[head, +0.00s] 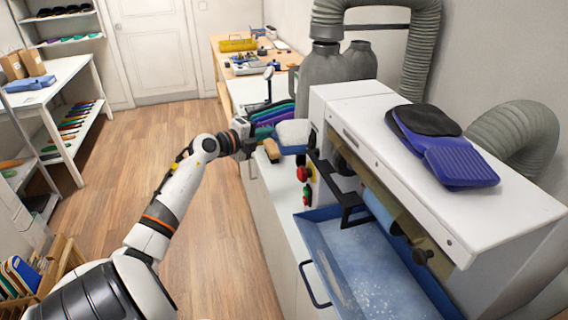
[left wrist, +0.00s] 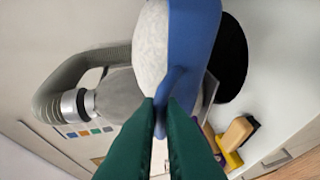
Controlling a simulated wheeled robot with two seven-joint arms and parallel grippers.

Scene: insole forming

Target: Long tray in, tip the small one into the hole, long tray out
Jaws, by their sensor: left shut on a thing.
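My left gripper (head: 246,143) is shut on the blue handle of the small tray (head: 292,149); the green fingers (left wrist: 166,120) close on that handle in the left wrist view. The small tray (left wrist: 198,35) is blue and has pale grey-white dust (left wrist: 150,45) in it. A round black hole (left wrist: 233,60) in the white counter shows just beside and behind the tray. The tray's exact tilt is hard to tell. The long blue tray (head: 308,240) lies under the machine's front, with pale specks on its floor and a dark handle at its near side. My right gripper is out of view.
The white machine (head: 440,190) carries blue and black insoles (head: 450,158) on top. A wooden-handled brush (head: 271,150) is close to my left gripper. Green and purple insoles (head: 268,116) stand behind the small tray. Grey hoses (head: 425,50) rise behind.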

